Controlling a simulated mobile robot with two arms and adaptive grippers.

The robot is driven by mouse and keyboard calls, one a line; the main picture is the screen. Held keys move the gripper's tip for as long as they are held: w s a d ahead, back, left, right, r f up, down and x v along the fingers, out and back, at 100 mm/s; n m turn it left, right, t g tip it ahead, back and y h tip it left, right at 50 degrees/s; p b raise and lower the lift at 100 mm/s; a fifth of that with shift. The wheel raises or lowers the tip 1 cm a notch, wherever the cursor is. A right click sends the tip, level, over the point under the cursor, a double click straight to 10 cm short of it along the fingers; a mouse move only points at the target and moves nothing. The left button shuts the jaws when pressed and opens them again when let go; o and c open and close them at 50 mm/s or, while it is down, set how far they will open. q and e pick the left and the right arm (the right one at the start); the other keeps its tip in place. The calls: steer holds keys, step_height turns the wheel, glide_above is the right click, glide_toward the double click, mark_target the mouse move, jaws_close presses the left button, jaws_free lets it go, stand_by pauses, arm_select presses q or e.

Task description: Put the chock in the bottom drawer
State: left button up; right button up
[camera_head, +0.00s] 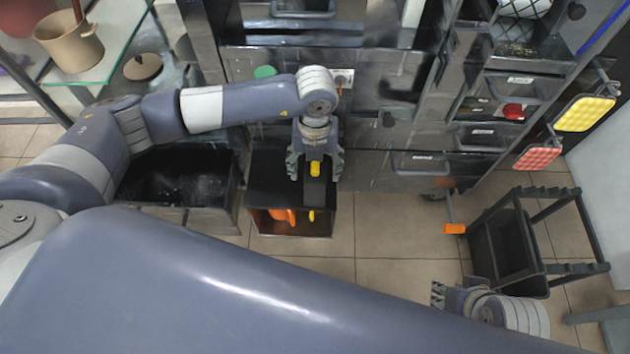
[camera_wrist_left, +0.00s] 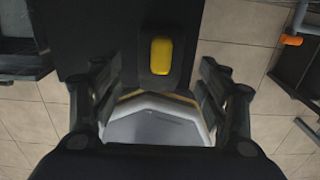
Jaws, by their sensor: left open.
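A dark block with a yellow pad (camera_head: 315,168), which may be the chock, is on top of a black open-fronted box (camera_head: 262,200) in the head view. The yellow pad also shows in the left wrist view (camera_wrist_left: 161,56), on a dark strip. My left gripper (camera_head: 315,172) is open and points down over it, its fingers apart on both sides. In the wrist view, a pale plate with a yellow edge (camera_wrist_left: 155,122) shows between the fingers. My right gripper (camera_head: 438,294) is low at the right.
An open dark bin or drawer (camera_head: 215,215) is left of the box. Orange and yellow items (camera_head: 284,216) show inside the box. A black cart (camera_head: 510,250) stands at the right, with an orange-ended handle (camera_head: 454,229) beside it. The tiled floor (camera_head: 375,235) between is clear.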

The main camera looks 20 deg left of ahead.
mark_target(315, 182)
arm_select(q)
step_height(315, 182, down, 2)
steer(key=shift+f, duration=0.2)
steer(key=shift+r, duration=0.1)
steer(key=c, duration=1.5)
